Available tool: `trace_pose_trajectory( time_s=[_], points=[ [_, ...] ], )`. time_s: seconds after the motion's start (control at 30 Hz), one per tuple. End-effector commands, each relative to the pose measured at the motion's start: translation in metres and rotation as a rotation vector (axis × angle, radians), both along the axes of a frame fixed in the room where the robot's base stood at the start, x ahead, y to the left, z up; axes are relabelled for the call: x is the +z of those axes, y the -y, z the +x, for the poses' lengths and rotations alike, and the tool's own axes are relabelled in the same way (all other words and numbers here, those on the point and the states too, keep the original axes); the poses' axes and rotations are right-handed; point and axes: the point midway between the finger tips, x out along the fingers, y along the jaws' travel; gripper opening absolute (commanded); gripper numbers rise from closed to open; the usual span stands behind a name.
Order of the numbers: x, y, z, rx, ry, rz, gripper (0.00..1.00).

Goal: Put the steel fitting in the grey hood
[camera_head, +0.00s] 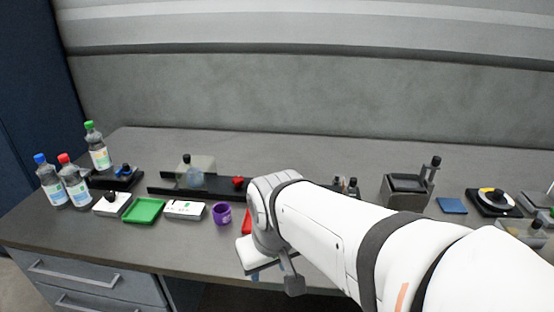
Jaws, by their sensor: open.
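A dark grey box-shaped housing (408,188) with a black-knobbed lever stands right of centre at the back of the bench; it is the likeliest grey hood. I cannot pick out a steel fitting for certain; small dark-topped pieces (345,186) stand just behind my arm, too small to identify. My gripper (266,264) is at the front edge of the bench, left of the housing and well apart from it. It is open; its fingertips are mostly hidden, and I see nothing held in it.
A green tray (144,211), a white box (185,209) and a purple cup (222,213) lie left of my gripper. Several bottles (78,185) stand far left. A long black rail (215,186) lies behind. A blue pad (451,205) and black turntable (493,202) are at right. My arm covers the front right.

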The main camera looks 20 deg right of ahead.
Motion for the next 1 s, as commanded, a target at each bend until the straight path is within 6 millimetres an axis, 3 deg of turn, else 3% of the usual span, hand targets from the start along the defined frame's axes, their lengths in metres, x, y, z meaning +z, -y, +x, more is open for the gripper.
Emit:
trace_pose_trajectory(
  time_s=[0.07,0.1,0.17,0.5,0.77,1.0],
  points=[
    [0.001,0.008,0.012,0.033,-0.018,-0.039,0.44],
    [0.002,0.028,0.021,0.071,-0.032,-0.069,0.44],
    [0.004,0.044,0.038,0.124,-0.06,-0.126,0.44],
    [-0.003,0.148,0.169,0.522,-0.318,-0.528,0.44],
    [-0.037,0.235,0.267,0.826,-0.596,-0.787,0.44],
    [-0.085,0.307,0.34,1.075,-0.883,-0.968,0.44]
  ],
)
